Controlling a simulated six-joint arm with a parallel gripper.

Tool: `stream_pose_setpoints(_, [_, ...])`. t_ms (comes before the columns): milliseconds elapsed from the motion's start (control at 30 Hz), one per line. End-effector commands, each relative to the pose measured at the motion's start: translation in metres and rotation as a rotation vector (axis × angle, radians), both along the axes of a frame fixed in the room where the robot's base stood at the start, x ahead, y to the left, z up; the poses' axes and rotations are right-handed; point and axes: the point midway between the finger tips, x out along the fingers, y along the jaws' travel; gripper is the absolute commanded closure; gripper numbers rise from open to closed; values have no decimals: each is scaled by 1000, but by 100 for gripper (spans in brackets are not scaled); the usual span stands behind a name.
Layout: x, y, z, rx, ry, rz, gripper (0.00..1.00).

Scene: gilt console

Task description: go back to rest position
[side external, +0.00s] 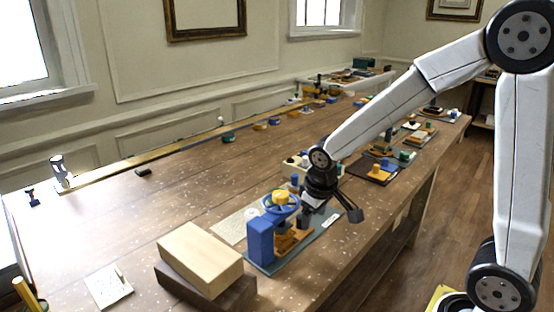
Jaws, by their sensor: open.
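My gripper (333,211) hangs at the end of my white arm, over the front edge of the table. Its jaws are open and I see nothing between them. My arm is bent, reaching down from the upper right.
The long wooden table (180,195) fills the middle. A pale wood block (200,258) lies on a dark block at the front. Trays with small coloured parts (372,172) line the right edge. The table's left middle is mostly clear.

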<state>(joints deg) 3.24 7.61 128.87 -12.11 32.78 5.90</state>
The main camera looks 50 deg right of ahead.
Motion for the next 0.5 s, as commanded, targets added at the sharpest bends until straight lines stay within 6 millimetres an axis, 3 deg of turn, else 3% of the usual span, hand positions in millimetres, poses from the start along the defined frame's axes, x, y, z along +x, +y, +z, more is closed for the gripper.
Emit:
stream_pose_setpoints(300, [-61, 34, -28, 102, -30, 12, 28])
stream_pose_setpoints(500, [-78, 40, -35, 125, -41, 8, 28])
